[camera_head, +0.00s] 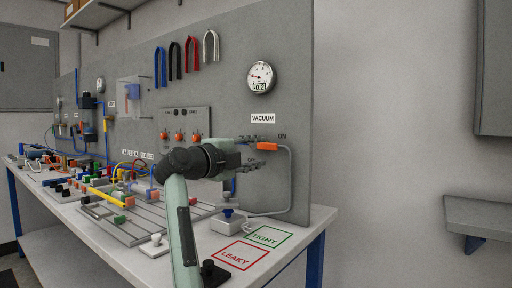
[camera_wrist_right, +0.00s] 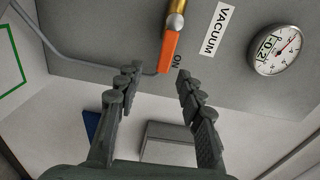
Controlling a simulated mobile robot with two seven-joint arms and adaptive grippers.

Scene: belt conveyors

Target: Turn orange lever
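The orange lever (camera_head: 267,147) sits on the grey panel under the VACUUM label, beside the word ON. In the head view it lies roughly level. In the right wrist view the orange lever (camera_wrist_right: 170,51) hangs from a brass fitting (camera_wrist_right: 176,14). My right gripper (camera_head: 256,152) is close to the lever in the head view. In the right wrist view my right gripper (camera_wrist_right: 157,72) is open, with its two fingertips apart and the lever's free end just ahead of the gap. Nothing is between the fingers. My left gripper is not in view.
A pressure gauge (camera_head: 261,78) is above the lever. A grey hose (camera_head: 290,175) runs from it to a small suction-cup block (camera_head: 229,223) on the bench. Green TIGHT (camera_head: 266,237) and red LEAKY (camera_head: 239,255) squares are marked nearby. Parts crowd the bench's left.

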